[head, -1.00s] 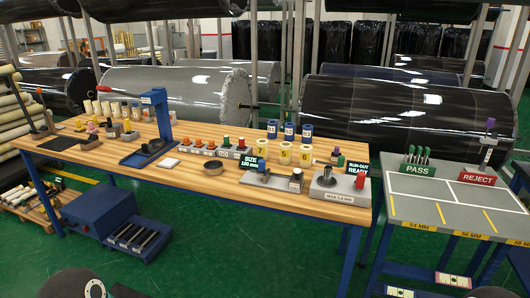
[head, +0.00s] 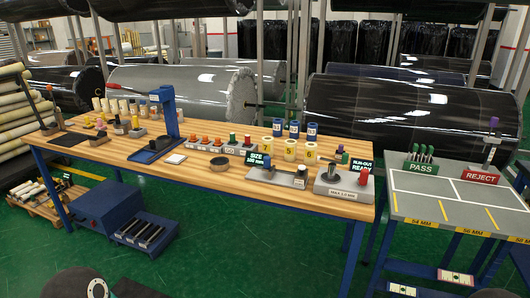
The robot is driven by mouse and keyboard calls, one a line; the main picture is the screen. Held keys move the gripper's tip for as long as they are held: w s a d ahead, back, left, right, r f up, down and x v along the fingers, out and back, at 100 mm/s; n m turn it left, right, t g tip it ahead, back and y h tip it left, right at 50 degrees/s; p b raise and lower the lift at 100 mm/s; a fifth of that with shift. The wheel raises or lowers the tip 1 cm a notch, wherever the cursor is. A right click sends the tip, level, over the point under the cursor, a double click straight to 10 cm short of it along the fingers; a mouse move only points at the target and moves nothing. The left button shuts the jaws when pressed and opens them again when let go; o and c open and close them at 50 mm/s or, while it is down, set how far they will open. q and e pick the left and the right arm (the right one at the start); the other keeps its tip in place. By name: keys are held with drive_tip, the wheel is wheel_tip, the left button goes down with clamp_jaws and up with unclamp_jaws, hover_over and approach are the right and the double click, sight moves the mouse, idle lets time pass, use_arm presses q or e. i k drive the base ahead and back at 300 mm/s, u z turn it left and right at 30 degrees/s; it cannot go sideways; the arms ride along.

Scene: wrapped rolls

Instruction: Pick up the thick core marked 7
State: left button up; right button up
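Three thick yellow cores stand upright near the right-hand back of the wooden bench (head: 215,184): a left one (head: 277,147), a middle one (head: 290,150) and a right one (head: 311,153). They carry small dark digits. The middle one may read 7, but the digits are too small to be sure. Neither of my grippers can be made out in the head view.
A size gauge (head: 259,162), a run-out unit (head: 343,188) and a black ring (head: 220,164) lie in front of the cores. A blue press (head: 166,115) stands left. A grey sorting table (head: 437,204) with PASS and REJECT signs is right. Large wrapped rolls (head: 405,118) fill the background.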

sight(267, 141)
drive_tip(key=k, duration=0.4)
drive_tip(key=u, duration=0.45)
drive_tip(key=i, duration=1.65)
drive_tip(key=u, duration=0.1)
